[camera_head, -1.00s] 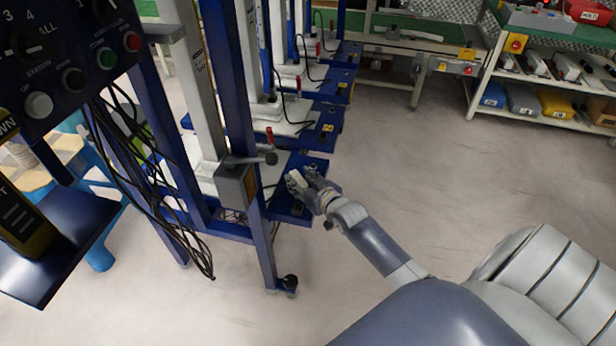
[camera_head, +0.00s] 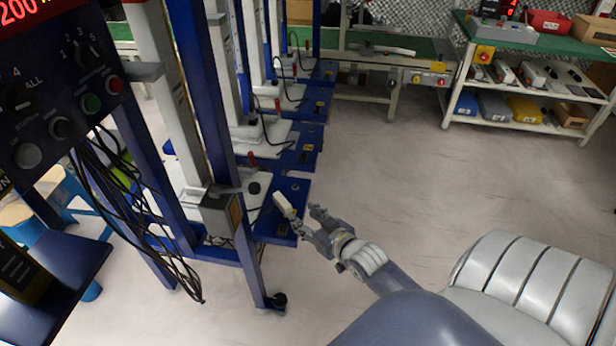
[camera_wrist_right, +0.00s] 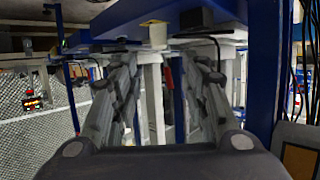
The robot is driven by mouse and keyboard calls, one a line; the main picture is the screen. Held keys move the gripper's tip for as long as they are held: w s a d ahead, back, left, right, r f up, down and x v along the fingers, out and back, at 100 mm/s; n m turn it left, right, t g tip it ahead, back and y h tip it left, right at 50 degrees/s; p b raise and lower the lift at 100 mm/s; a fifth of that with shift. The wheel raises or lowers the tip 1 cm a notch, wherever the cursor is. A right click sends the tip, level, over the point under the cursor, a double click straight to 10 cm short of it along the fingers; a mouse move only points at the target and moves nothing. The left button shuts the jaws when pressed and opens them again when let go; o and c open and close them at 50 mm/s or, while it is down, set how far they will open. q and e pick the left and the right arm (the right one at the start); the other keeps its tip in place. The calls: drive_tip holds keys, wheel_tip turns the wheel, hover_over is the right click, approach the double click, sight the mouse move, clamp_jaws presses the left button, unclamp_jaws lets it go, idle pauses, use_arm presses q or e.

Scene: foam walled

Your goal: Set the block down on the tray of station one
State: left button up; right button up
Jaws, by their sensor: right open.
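A small cream block (camera_head: 284,205) is at the nearest station's blue tray (camera_head: 292,187), over its front part. Whether its underside rests flat there cannot be told. In the right wrist view the block (camera_wrist_right: 153,33) appears upright, beyond and between the spread fingers. My right gripper (camera_head: 305,217) is open, just to the right of the block in the head view. One finger overlaps the block's lower end there, so contact is unclear. The gripper also shows open in the wrist view (camera_wrist_right: 160,75). My left gripper is out of view.
Blue upright posts (camera_head: 207,100) and a control panel (camera_head: 60,90) with hanging cables stand left of the tray. Similar stations line up behind. A shelf with coloured bins (camera_head: 524,110) is at the back right. The floor (camera_head: 400,180) right of the stations is clear.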

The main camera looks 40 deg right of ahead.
drive_tip(key=s+a+f+n+g+y, duration=0.15)
drive_tip(key=s+a+f+g, duration=0.3)
drive_tip(key=s+a, duration=0.5)
drive_tip(key=s+a+r+n+g, duration=0.1)
drive_tip(key=s+a+g, duration=0.5)
drive_tip(key=s, duration=0.6)
drive_tip(key=shift+r, duration=0.55)
